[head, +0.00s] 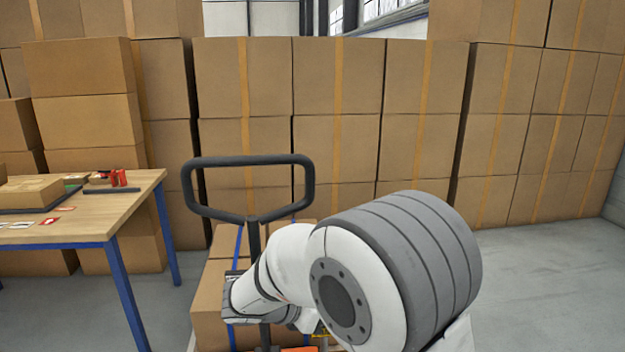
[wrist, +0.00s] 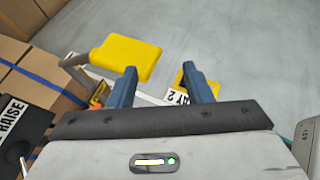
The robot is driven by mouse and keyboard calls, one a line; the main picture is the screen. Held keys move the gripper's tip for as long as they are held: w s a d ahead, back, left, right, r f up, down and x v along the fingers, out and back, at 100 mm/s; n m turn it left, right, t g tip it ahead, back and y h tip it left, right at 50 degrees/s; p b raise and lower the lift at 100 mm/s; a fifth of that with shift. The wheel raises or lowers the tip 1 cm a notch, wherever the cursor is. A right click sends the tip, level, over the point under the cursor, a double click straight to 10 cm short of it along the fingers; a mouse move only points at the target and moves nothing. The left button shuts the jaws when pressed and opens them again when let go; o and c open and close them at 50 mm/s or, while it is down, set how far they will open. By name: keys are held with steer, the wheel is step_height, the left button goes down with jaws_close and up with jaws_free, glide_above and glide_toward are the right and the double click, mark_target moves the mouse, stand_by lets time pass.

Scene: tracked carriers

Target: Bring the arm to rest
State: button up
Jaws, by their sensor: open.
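My gripper (wrist: 170,88) shows in the wrist view with its two blue-grey fingers apart and nothing between them. It points down over the grey floor. A yellow pedal-like plate (wrist: 127,57) on a metal bar lies beyond the left finger; I cannot tell how far below it is. In the head view my white and grey arm is bent in front of the pallet truck's black handle (head: 308,185), and the gripper itself is hidden behind the arm.
Strapped boxes (head: 215,295) stand behind my arm; their side shows in the wrist view (wrist: 35,60). A wooden table (head: 130,192) with blue legs stands at left, holding a small carton (head: 30,192). Stacked cartons (head: 335,80) wall off the back. Floor (head: 545,270) at right is clear.

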steer(key=s+d+r+m+g+y+p, duration=0.5)
steer(key=s+d+r+m+p, duration=0.2)
steer(key=s+d+r+m, duration=0.45)
steer(key=s+r+m+t+y+p, duration=0.1)
steer(key=s+r+m+y+p, duration=0.3)
steer(key=s+m, duration=0.5)
steer(key=m+y+p, duration=0.1)
steer(key=m, duration=0.3)
steer(key=shift+d+r+p, duration=0.15)
steer(key=shift+r+p, duration=0.2)
steer(key=shift+r, duration=0.05)
steer(key=shift+m, duration=0.25)
steer(key=shift+c, duration=0.8)
steer(key=shift+s, duration=0.15)
steer(key=shift+c, duration=0.2)
